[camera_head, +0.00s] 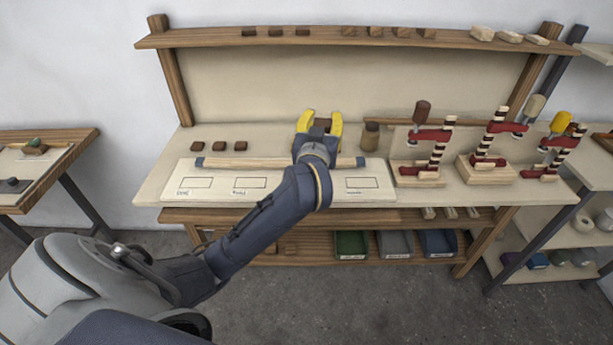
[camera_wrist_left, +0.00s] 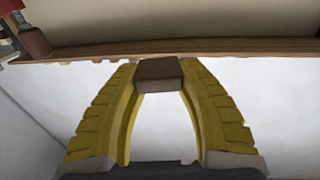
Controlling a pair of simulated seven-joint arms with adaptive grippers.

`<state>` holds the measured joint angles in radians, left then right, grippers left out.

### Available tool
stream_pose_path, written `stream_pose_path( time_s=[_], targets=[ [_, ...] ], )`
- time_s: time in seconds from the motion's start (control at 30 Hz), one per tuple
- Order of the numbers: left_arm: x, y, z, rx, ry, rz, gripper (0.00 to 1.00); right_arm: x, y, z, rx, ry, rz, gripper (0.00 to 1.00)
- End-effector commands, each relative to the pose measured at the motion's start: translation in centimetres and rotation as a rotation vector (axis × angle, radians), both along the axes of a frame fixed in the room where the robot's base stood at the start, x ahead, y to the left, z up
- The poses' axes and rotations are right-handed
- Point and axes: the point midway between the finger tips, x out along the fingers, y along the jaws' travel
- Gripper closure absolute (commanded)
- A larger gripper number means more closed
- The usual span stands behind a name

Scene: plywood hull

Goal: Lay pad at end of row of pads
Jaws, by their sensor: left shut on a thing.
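My left gripper (camera_head: 321,124) has yellow fingers and is shut on a dark brown pad (camera_wrist_left: 159,74), which sits between its fingertips in the left wrist view. In the head view the held pad (camera_head: 322,122) shows between the fingers, over the back part of the bench. A row of three similar brown pads (camera_head: 218,146) lies on the bench to the left of the gripper, with gaps between them. I cannot tell whether the held pad touches the bench. My right gripper is not in view.
A long wooden rod (camera_head: 245,162) with dark ends lies on a pale board (camera_head: 216,190) with marked outlines, in front of the pads. A brown cylinder (camera_head: 370,137) and red clamps (camera_head: 430,136) stand on the right. A shelf (camera_head: 330,40) with small blocks runs above.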

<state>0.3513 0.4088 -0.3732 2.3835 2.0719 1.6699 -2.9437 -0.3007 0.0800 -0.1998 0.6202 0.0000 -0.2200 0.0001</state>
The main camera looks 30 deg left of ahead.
Motion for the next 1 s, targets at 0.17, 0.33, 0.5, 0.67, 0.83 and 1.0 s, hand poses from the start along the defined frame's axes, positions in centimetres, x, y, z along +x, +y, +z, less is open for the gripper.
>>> stream_pose_path(
  time_s=[0.17, 0.33, 0.5, 0.67, 0.83, 1.0],
  targets=[
    [2.3, 4.6, 0.5, -0.001, 0.005, 0.13, 0.82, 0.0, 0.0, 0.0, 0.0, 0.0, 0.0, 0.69],
    [2.9, 6.6, -1.3, 0.001, 0.005, 0.178, 0.82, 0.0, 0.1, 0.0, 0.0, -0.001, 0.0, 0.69],
    [2.9, 6.6, -2.1, 0.0, 0.002, 0.18, 0.82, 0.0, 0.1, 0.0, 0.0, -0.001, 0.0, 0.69],
    [2.9, 6.6, -2.1, 0.001, 0.001, 0.18, 0.82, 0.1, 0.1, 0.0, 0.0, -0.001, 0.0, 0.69],
    [2.9, 6.6, -2.2, 0.001, 0.002, 0.179, 0.82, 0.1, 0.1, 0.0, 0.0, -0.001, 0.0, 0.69],
    [2.9, 6.6, -4.2, 0.003, 0.007, 0.18, 0.82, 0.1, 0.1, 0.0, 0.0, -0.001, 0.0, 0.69]
  ],
)
